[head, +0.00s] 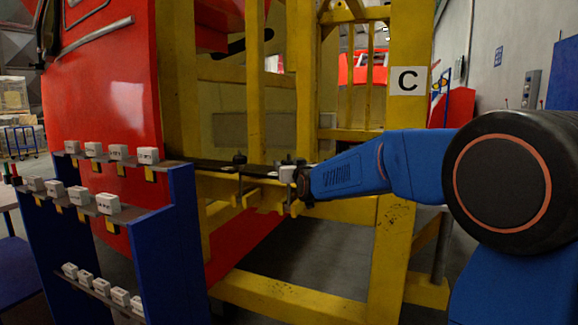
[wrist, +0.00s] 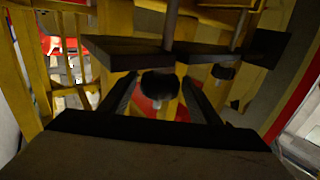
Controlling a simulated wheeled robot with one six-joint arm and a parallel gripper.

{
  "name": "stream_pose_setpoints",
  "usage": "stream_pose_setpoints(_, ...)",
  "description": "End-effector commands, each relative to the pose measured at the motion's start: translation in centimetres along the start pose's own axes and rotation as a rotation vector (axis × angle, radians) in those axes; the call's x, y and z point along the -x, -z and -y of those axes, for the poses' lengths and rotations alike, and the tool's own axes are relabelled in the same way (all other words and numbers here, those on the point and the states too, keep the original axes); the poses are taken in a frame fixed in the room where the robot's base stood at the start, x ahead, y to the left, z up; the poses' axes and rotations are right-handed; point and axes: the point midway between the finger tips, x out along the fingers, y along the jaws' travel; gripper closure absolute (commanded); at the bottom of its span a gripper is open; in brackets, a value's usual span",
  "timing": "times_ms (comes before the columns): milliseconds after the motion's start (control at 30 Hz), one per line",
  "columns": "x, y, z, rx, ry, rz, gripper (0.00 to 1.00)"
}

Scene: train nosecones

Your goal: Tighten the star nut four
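In the wrist view, a round black star nut (wrist: 160,85) on a rod appears between my two open fingers (wrist: 160,96), with a gap on each side. I cannot tell how deep it lies between them. A second star nut (wrist: 222,72) is to the right, outside the fingers. No number marks show, so I cannot tell which nut is number four.
The yellow frame (head: 405,150) with a "C" sign (head: 407,81) stands before the red nosecone (head: 110,90). A blue rack (head: 170,245) with several white blocks is at left. Dark clamp plates (wrist: 120,50) are close to my fingers. A small white block (head: 288,174) is beside my gripper.

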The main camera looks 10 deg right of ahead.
Motion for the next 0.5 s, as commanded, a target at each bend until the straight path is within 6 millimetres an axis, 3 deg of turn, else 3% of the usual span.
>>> stream_pose_setpoints(33, 0.01, 0.00, 0.00, 0.000, 0.000, 0.000, 0.56)
stream_pose_setpoints(133, 0.01, 0.00, 0.00, 0.000, 0.000, 0.000, 0.80)
stream_pose_setpoints(167, 0.01, -0.01, 0.00, 0.000, 0.000, 0.000, 0.83)
stream_pose_setpoints(500, -0.03, 0.13, 0.14, -0.002, -0.029, -0.005, 0.83)
